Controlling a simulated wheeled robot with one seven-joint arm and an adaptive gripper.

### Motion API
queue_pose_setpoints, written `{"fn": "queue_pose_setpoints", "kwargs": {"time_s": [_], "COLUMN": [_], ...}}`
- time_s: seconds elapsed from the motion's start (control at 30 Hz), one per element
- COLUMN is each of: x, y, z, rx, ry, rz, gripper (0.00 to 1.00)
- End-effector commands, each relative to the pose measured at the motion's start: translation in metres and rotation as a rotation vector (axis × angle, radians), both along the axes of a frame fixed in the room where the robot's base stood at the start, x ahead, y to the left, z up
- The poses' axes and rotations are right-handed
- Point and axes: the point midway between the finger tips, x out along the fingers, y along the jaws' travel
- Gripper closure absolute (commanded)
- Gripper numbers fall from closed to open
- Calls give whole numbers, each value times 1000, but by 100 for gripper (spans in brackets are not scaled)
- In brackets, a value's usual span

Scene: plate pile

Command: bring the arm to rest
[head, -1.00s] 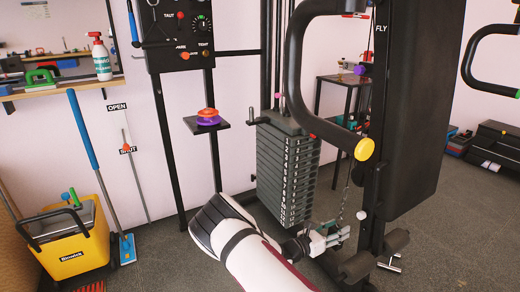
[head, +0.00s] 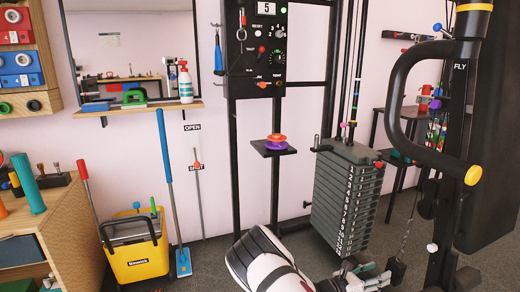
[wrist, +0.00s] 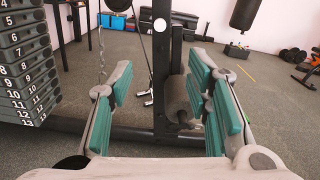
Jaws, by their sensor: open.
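My gripper (wrist: 166,108) is open in the wrist view, its two teal-padded fingers apart with nothing between them. It also shows low in the head view (head: 370,272), in front of the machine's base and just right of the weight stack (head: 345,200). The numbered plates of the stack (wrist: 25,75) stand at the left of the wrist view. My white arm reaches up from the bottom edge of the head view. A black upright of the machine (wrist: 162,65) stands beyond the fingers.
A curved black press arm (head: 398,95) with a yellow knob (head: 474,174) hangs at the right. A yellow mop bucket (head: 138,258) and a wooden cabinet (head: 75,225) stand at the left. A small shelf (head: 273,149) holds orange and purple pieces. Grey floor (wrist: 115,48) is open behind the machine.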

Motion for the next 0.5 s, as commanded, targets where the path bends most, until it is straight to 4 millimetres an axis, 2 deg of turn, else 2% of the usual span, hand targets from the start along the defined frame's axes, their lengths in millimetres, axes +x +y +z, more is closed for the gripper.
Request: {"fn": "queue_pose_setpoints", "kwargs": {"time_s": [0.27, 0.5], "x": [-7, -19], "y": [-2, -5], "z": [19, 44], "rx": [43, 104], "ry": [-57, -135], "rz": [-62, -150], "gripper": [55, 55]}}
